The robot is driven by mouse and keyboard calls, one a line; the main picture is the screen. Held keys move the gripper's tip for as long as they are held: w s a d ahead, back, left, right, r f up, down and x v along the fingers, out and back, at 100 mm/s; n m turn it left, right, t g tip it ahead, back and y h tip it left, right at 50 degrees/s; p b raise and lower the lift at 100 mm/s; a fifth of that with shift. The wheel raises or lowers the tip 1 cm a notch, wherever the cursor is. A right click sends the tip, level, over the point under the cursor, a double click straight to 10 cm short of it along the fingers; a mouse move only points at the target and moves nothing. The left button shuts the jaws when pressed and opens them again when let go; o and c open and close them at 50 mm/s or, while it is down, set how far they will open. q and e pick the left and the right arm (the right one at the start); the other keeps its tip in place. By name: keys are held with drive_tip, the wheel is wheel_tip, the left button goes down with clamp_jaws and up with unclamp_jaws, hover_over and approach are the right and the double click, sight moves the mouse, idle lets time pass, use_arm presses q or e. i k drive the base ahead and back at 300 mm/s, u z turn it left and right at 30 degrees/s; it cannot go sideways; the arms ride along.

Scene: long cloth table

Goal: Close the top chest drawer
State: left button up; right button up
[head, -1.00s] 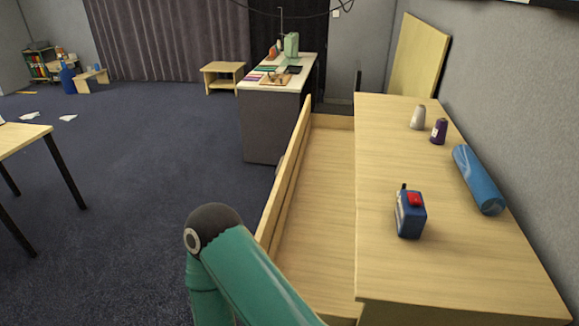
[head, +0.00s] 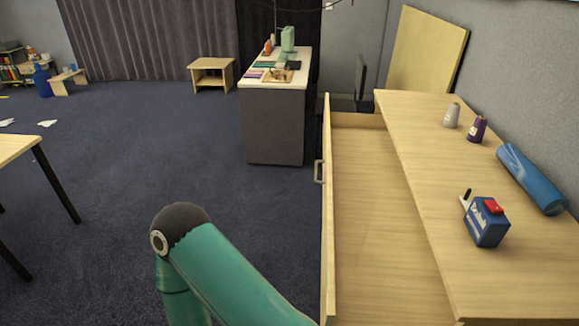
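The wooden chest (head: 415,136) stands at the right, its flat top holding several small items. Its top drawer (head: 372,190) is pulled well out to the left and looks empty inside. The drawer front (head: 328,240) runs along its left side, with a metal handle (head: 319,172) on the outer face. A green arm of mine with a dark joint shows at the bottom, left of the drawer front. Neither gripper is in the picture, so I cannot see whether one touches the drawer.
On the chest top are a blue box with a red top (head: 486,222), a purple spool (head: 477,129), a pale spool (head: 452,115) and a blue roll (head: 531,179). A white-topped cabinet (head: 275,120) stands beyond. Carpet left of the drawer is clear; a table (head: 14,150) stands far left.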

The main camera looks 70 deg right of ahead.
sight(379, 267)
drive_tip(key=u, duration=0.15)
drive_tip(key=i, duration=1.1)
drive_tip(key=z, duration=3.1)
drive_tip(key=k, duration=0.9)
drive_tip(key=z, duration=0.2)
drive_tip(key=i, duration=0.9)
drive_tip(key=u, duration=0.1)
